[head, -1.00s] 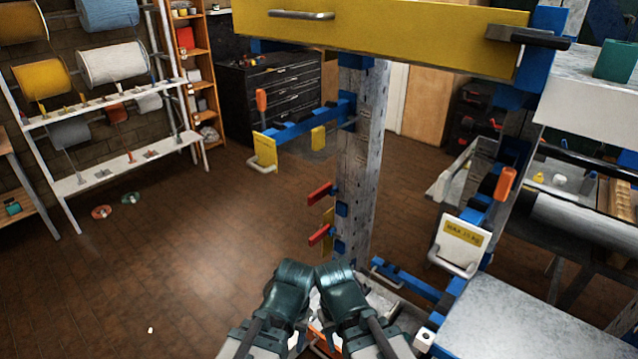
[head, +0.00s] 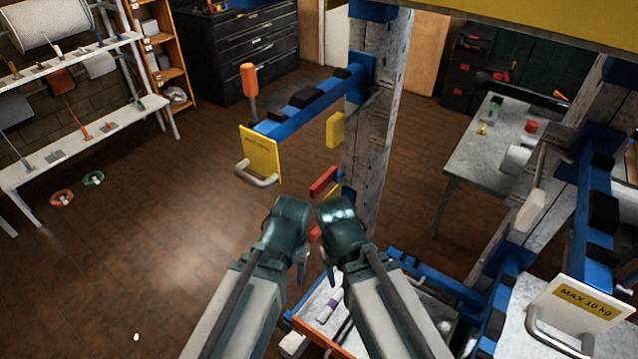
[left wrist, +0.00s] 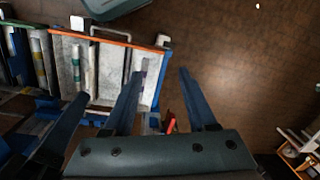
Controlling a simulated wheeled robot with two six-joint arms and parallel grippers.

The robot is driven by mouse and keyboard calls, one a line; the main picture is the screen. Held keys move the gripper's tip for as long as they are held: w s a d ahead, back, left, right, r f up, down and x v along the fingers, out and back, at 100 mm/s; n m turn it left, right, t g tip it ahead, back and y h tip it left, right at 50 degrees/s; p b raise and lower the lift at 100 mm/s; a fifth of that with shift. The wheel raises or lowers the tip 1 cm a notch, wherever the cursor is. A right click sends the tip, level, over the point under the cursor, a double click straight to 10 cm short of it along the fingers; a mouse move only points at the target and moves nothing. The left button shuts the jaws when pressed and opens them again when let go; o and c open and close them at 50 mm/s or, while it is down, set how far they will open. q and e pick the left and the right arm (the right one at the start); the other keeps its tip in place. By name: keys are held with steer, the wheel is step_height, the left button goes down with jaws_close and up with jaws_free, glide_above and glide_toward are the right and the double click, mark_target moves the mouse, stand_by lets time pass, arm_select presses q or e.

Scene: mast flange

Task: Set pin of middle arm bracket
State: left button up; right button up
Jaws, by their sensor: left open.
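A blue arm bracket (head: 310,105) sticks out left from the grey mast (head: 375,130) at middle height. An orange-handled pin (head: 250,85) stands upright at its outer end, beside a yellow plate (head: 260,152) with a grey handle. I cannot tell whether the pin is fully seated. Red handles (head: 322,181) are lower on the mast, partly hidden by my grippers. My left gripper (head: 303,263) points down, below and right of the bracket. In the left wrist view its fingers (left wrist: 163,74) are apart with nothing between them. My right gripper (head: 328,266) is close beside it; its jaws are unclear.
An orange-edged tray (left wrist: 112,37) with banded cylinders lies below my left gripper. At right, another blue bracket (head: 592,215) carries a white "MAX 10 kg" plate (head: 575,305). A yellow beam (head: 560,22) crosses above. Open floor lies left, before shelves (head: 75,150).

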arm_select(q)
steer(key=w+a+f+n+h+b, duration=0.1)
steer(key=w+a+f+b, duration=0.15)
steer(key=f+b, duration=0.7)
steer(key=w+a+f+n+b, duration=0.1)
steer(key=a+f+b, duration=0.2)
steer(key=f+b, duration=0.7)
steer(key=m+t+h+b, duration=0.6)
steer(key=t+h+b, duration=0.4)
steer(key=t, duration=0.5)
glide_toward(320, 184)
steer(key=shift+h, duration=0.4)
steer(key=x, duration=0.3)
steer(key=f+x, duration=0.1)
steer(key=x, duration=0.3)
steer(key=a+p+x, duration=0.1)
steer(key=x, duration=0.3)
steer(key=shift+w+f, duration=0.3)
steer(key=shift+w, duration=0.15)
jaws_close()
